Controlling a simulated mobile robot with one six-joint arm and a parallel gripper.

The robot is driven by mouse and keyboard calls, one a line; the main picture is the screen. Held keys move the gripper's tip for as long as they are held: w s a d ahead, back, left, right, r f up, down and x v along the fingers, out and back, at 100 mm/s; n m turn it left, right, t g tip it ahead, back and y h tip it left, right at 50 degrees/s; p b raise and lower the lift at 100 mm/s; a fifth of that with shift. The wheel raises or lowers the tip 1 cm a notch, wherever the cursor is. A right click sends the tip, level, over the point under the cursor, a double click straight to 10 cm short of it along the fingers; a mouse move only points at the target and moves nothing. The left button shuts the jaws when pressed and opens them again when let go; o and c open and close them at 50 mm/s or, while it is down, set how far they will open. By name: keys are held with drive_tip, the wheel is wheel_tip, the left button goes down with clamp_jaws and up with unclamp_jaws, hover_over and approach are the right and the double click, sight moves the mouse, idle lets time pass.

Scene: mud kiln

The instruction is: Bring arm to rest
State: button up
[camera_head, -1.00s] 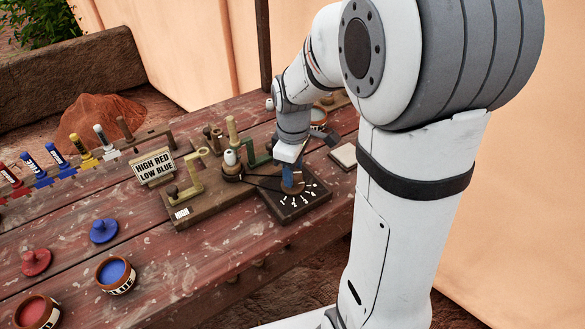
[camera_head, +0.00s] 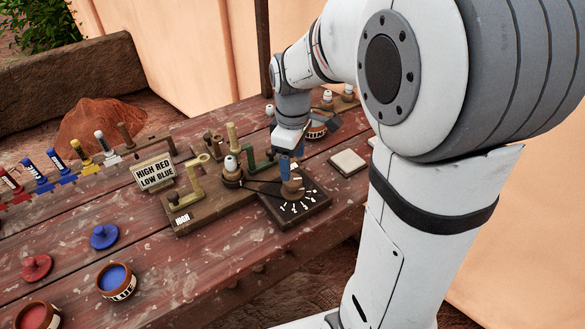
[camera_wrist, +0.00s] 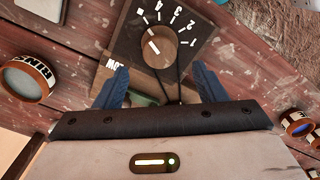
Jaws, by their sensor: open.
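My gripper (camera_head: 288,166) is above the dial board (camera_head: 312,213) on the wooden table. In the wrist view my gripper's blue fingers (camera_wrist: 160,88) are spread apart with nothing between them. The round brown knob (camera_wrist: 160,46) sits just beyond the fingertips, apart from them. The knob also shows in the head view (camera_head: 292,190), just below the fingers. Its white mark points toward the upper left in the wrist view, with a ring of numbers around the knob.
A wooden device (camera_head: 205,208) with upright handles stands left of the dial board. A "HIGH RED LOW BLUE" sign (camera_head: 154,174) is behind it. A pale square tile (camera_head: 348,162) lies to the right. A blue pot (camera_head: 116,281) and lids are at the front left.

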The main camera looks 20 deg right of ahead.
drive_tip(key=shift+r, duration=1.15)
drive_tip(key=shift+s+r, duration=0.15)
drive_tip(key=s+r+m+t+p, duration=0.1)
drive_tip(key=s+r+m+p, duration=0.1)
drive_tip(key=s+m, duration=0.3)
drive_tip(key=s+r+m+t+p, duration=0.1)
drive_tip(key=s+r+m+p, duration=0.1)
drive_tip(key=s+m, duration=0.3)
drive_tip(key=s, duration=0.4)
drive_tip(key=shift+r+t+p, duration=0.3)
drive_tip(key=shift+r+p, duration=0.1)
